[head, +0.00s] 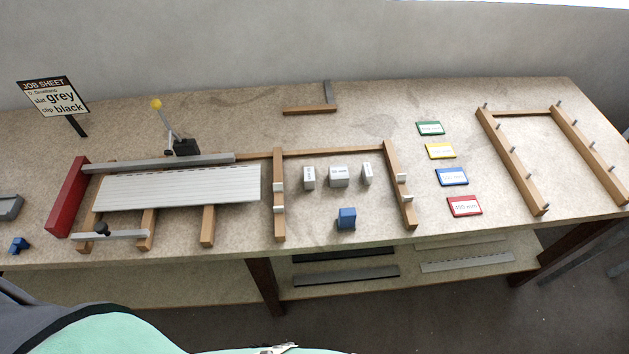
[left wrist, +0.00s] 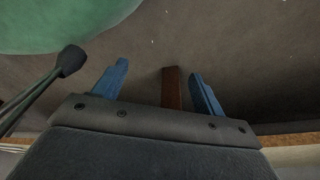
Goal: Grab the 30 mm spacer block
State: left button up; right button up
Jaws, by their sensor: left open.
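Three small white-faced blocks stand in a row on the bench inside a wooden frame: a narrow left block (head: 309,178), a wider middle block (head: 338,176) and a narrow right block (head: 366,174). The middle label seems to read 30 mm, but the print is too small to be sure. My left gripper (left wrist: 158,90) shows only in the left wrist view. Its two blue fingers are apart with nothing between them, and it is away from the blocks, with floor behind it. My right gripper is in neither view.
A blue block (head: 347,218) lies in front of the row. The frame's left rail (head: 279,200) and right rail (head: 399,188) flank the blocks. A slatted panel (head: 180,186) lies left, and several coloured cards (head: 451,177) lie right. A brown leg (left wrist: 172,88) shows beyond the left fingers.

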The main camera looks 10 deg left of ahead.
aim_at(308, 172)
jog(key=k+l, duration=0.2)
jog(key=l, duration=0.15)
jog(key=k+l, duration=0.15)
jog(key=l, duration=0.15)
jog(key=k+l, duration=0.2)
jog(key=l, duration=0.15)
jog(key=k+l, duration=0.15)
jog(key=l, duration=0.2)
